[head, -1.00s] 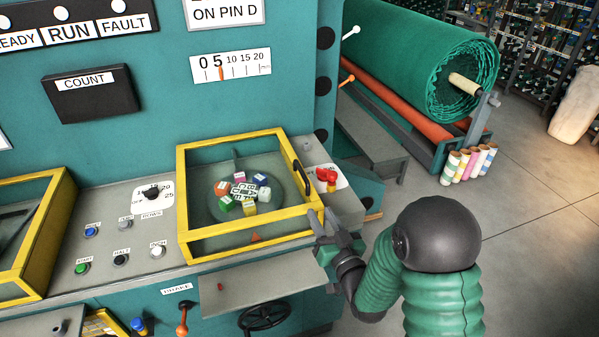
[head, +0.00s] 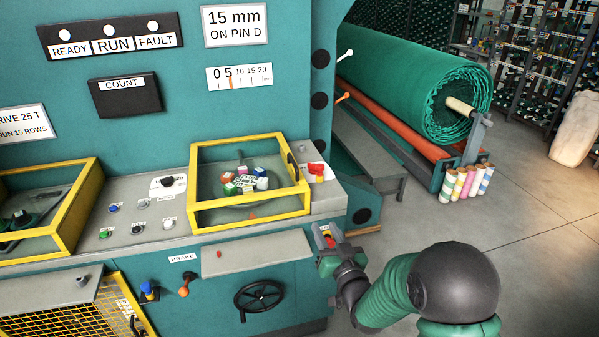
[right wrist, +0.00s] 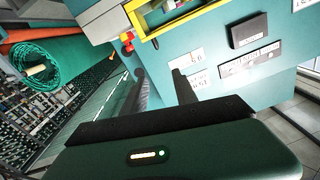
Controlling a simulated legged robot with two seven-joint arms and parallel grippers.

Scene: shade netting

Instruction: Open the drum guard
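The drum guard (head: 249,211) is a yellow-framed clear cover on the machine's sloping console, and it looks closed. Under it lie several coloured blocks (head: 245,182) on a round drum. A dark handle (head: 293,166) is on its right side. My right gripper (head: 325,236) is in front of and below the guard's right front corner, apart from it. The right wrist view shows its two dark fingers (right wrist: 160,88) spread with nothing between them. Part of the yellow frame (right wrist: 150,32) shows at the top of that view. My left gripper is not in view.
A red knob (head: 316,169) sits right of the guard. A second yellow-framed cover (head: 72,222) is at the left. A grey shelf (head: 257,253) and a black handwheel (head: 259,296) are below. A green netting roll (head: 415,95) stands behind right.

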